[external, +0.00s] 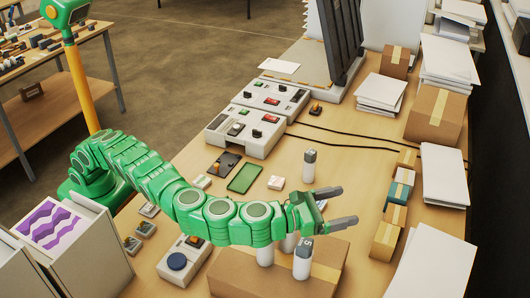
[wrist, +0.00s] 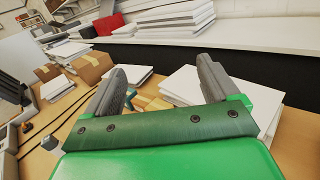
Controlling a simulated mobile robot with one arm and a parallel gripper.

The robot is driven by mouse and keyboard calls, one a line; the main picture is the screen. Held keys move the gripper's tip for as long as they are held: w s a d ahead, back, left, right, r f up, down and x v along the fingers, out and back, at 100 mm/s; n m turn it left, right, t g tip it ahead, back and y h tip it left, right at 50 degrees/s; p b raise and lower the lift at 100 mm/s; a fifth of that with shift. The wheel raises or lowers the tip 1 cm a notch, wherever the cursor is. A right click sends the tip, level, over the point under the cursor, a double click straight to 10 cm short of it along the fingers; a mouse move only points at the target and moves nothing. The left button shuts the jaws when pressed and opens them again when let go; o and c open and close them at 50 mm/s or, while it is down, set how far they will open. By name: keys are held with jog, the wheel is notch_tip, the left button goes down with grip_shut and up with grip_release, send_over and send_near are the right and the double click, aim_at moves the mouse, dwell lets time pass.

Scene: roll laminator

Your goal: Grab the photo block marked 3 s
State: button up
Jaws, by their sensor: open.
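I cannot make out a block clearly marked 3 s. Several white, grey-capped cylinders stand on the table; one (external: 309,166) is upright behind my gripper. Another (external: 303,260) stands below my gripper, at the cardboard box, with a dark mark like a 5 or S on its top. Two more are partly hidden under my arm. Small flat blocks lie about, a white one (external: 277,183) and darker ones (external: 145,229) at left; their marks are too small to read. My gripper (external: 349,203) is open and empty above the table, its fingers pointing right. Both fingers show in the wrist view (wrist: 162,66).
A cardboard box (external: 235,272) lies beneath my arm. Control panels (external: 245,130), a green tray (external: 246,178) and a device with a blue knob (external: 184,262) stand nearby. Boxes (external: 433,112) and paper stacks line the right edge.

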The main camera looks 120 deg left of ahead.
jog(key=a+r+m+t+h, duration=0.2)
jog(key=a+m+h, duration=0.55)
jog(key=a, duration=0.65)
jog(key=s+a+f+g+h, duration=0.1)
jog(key=s+a+f+h, duration=0.25)
jog(key=s+a, duration=0.6)
jog(key=s+a+f+g+h, duration=0.2)
jog(key=s+a+f, duration=0.2)
jog(key=s+a, duration=0.55)
send_near(319, 203)
jog(key=shift+w+d+m, duration=0.2)
jog(key=shift+w+m, duration=0.25)
jog(key=shift+w, duration=0.1)
jog(key=shift+x, duration=2.75)
jog(key=shift+w+a+f, duration=0.15)
jog(key=shift+w+f, duration=0.5)
jog(key=shift+w, duration=0.3)
